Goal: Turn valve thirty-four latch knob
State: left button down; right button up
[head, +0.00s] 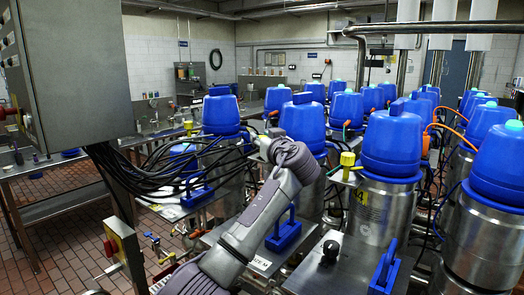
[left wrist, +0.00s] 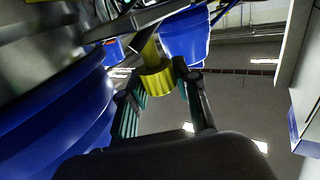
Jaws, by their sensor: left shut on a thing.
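Valve thirty-four is a steel canister (head: 375,222) with a blue cap (head: 392,143) and a yellow number label, right of centre in the head view. A yellow latch knob (head: 347,160) stands upright at its left side. In the left wrist view a yellow knob (left wrist: 156,82) sits between the green-padded fingers of my left gripper (left wrist: 157,79), which is shut on it. In the head view my left arm rises from the bottom centre; its fingers are too small and covered to make out. My right gripper is not in view.
Several similar blue-capped canisters (head: 301,122) stand in close rows around the arm. Another yellow knob (head: 188,127) is farther left. A grey control box (head: 70,75) hangs at upper left, with black cables (head: 150,180) below it. Blue handles (head: 284,235) rise from the front plates.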

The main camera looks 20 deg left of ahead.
pick_arm(q)
jog(key=shift+r+n+g+y, duration=0.2)
jog(key=shift+n+g+y, duration=0.9)
jog(key=shift+y, duration=0.1)
jog(key=shift+r, duration=0.1)
jog(key=c, duration=0.8)
grip_release()
jog(key=shift+f, duration=0.2)
